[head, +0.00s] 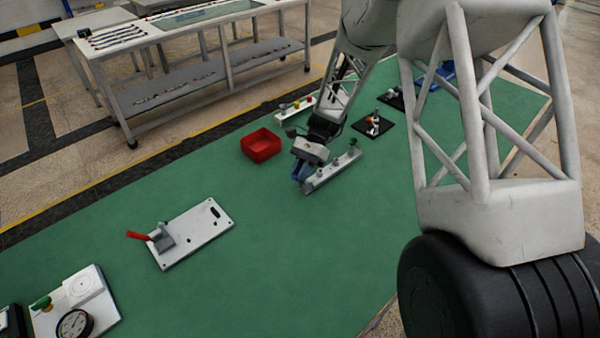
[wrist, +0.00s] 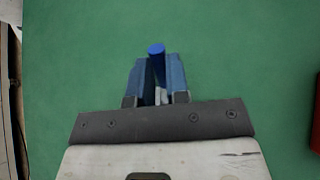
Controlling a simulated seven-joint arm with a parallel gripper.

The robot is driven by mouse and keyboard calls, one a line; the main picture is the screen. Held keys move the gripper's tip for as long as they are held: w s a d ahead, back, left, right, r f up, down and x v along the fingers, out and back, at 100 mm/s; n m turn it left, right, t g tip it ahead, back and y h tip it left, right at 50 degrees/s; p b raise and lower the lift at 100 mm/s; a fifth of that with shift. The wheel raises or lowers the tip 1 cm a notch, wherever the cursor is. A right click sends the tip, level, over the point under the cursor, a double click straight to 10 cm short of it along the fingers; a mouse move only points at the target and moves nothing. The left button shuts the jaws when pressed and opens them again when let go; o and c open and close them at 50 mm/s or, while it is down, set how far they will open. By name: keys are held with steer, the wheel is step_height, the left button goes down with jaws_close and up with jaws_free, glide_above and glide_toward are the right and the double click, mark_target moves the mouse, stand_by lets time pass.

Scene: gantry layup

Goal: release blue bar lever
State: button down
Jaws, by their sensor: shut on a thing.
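My gripper (head: 300,180) is low over the green mat, at the near left end of a grey bar (head: 334,172). The bar carries several fittings and a green knob at its far end. In the wrist view my gripper (wrist: 157,80) is shut, its two blue fingers around a blue lever (wrist: 156,49). The lever's round blue end sticks out past the fingertips. A small pale part shows between the fingers. In the head view the lever cannot be told apart from the blue fingers, and the bar does not show clearly in the wrist view.
A red bin (head: 262,146) stands just left of my gripper. A plate with a red lever (head: 138,236) and a plate with a gauge (head: 74,324) lie to the left. Another bar (head: 292,110) and a dark pad (head: 373,125) lie beyond. The green mat (head: 290,250) in front is clear.

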steer(key=c, duration=1.1)
jaws_free()
steer(key=shift+w, duration=0.1)
steer(key=v, duration=0.7)
steer(key=shift+w+d+r, duration=0.15)
steer(key=shift+r, duration=0.15)
steer(key=shift+r, duration=0.1)
steer(key=s+d+r+n+t+h, duration=0.25)
steer(key=s+d+r, duration=0.35)
steer(key=s+r, duration=0.4)
steer(key=s+d+r+n+t+h, duration=0.1)
steer(key=s+d+r+t, duration=0.2)
steer(key=s, duration=0.6)
steer(key=s+d+r+n+t+h, duration=0.1)
steer(key=s+d+r+n+t, duration=0.1)
steer(key=s+d, duration=0.3)
steer(key=s+d+r+n+t+h, duration=0.1)
steer(key=s+d+r+t, duration=0.3)
steer(key=s, duration=0.8)
steer(key=shift+s+d+r+n, duration=0.2)
steer(key=shift+s+r+n, duration=0.1)
steer(key=shift+r+n, duration=0.3)
